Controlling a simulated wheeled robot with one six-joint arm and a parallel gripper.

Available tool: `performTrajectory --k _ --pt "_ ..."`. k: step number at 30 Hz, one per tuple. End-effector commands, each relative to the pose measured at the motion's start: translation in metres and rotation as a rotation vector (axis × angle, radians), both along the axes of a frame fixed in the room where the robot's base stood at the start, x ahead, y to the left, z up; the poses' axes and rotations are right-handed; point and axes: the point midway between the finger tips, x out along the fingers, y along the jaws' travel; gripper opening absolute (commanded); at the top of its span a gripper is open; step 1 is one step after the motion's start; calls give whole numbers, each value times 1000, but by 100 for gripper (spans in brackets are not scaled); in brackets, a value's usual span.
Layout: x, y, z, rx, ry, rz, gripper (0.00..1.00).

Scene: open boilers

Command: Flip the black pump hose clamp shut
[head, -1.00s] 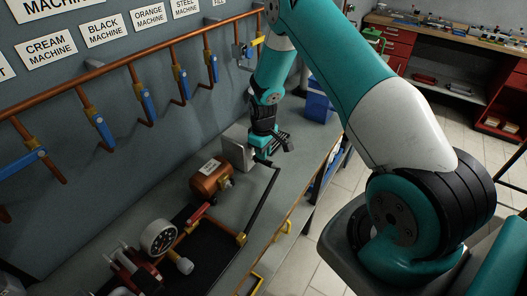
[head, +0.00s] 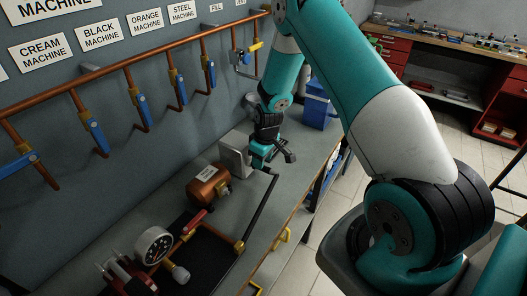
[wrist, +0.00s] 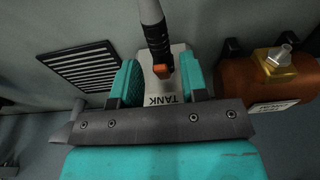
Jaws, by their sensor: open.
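My gripper (wrist: 162,88) is open. In the head view, my gripper (head: 272,158) is low over the bench, beside a grey box (head: 236,155) and the end of a black hose (head: 259,212). In the wrist view, a black piece with an orange tab (wrist: 161,69), which looks like the hose clamp, ends a grey hose (wrist: 150,12). It shows between the two teal fingers, over a pale plate reading TANK (wrist: 165,99). I cannot tell whether the fingers touch it, or how far the clamp is folded. The clamp is not distinguishable in the head view.
A copper tank (head: 206,187) with a brass fitting is close by my gripper; in the wrist view the tank (wrist: 262,86) is at right. A dark vent grille (wrist: 82,68) is at left. A gauge (head: 153,245) and copper pipes stand nearer. A blue bin (head: 319,108) stands beyond.

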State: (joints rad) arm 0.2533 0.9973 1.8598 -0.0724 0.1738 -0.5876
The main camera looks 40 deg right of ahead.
Motion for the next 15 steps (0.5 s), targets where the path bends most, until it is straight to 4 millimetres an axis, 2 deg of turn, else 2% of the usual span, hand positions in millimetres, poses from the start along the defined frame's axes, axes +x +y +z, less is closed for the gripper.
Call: performTrajectory --k 5,15 --pt "-1 -1 17 -1 -3 0 40" --pt "-11 -5 94 -2 -8 -1 40"
